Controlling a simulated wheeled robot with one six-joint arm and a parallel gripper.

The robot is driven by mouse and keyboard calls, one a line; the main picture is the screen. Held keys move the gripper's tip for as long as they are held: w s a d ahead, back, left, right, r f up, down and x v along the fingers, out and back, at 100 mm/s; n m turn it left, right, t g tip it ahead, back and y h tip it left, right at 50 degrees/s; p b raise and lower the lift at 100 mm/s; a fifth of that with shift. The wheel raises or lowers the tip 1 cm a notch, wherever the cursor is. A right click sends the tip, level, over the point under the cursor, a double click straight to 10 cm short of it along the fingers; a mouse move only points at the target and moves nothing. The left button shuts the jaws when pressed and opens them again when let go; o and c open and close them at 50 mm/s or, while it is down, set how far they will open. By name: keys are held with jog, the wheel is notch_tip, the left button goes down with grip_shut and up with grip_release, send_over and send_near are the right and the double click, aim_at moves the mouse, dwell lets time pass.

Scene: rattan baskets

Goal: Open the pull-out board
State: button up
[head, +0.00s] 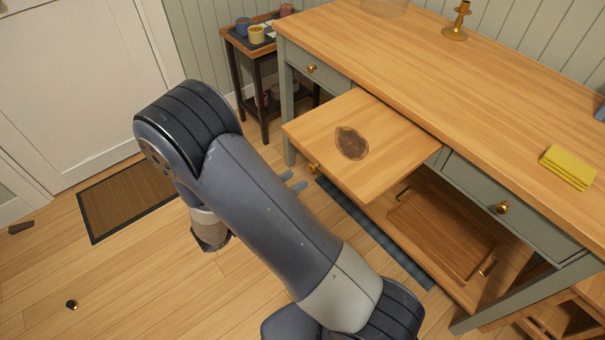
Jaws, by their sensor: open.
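The pull-out board (395,130) is a light wooden panel that stands well out from the front of the desk, below the top. It has a dark oval mark on its upper face and a small brass knob (313,168) on its front edge. My gripper (292,182) is mostly hidden behind my arm. Two blue-grey fingertips show, apart from each other, just left of and below the knob. They look clear of the knob, with nothing visible between them.
The desk (440,75) has grey drawers on both sides of the board and a low shelf bearing a wooden tray (440,235). A yellow cloth (567,168) and brass candlestick (457,22) are on top. A small side table (263,48) stands behind. Floor at left is mostly clear.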

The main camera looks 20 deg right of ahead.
aim_at(309, 171)
jog(key=shift+v, duration=2.8)
jog(key=shift+d, duration=0.15)
jog(key=x, duration=1.1)
jog(key=shift+d, duration=0.15)
jog(key=shift+r, duration=0.1)
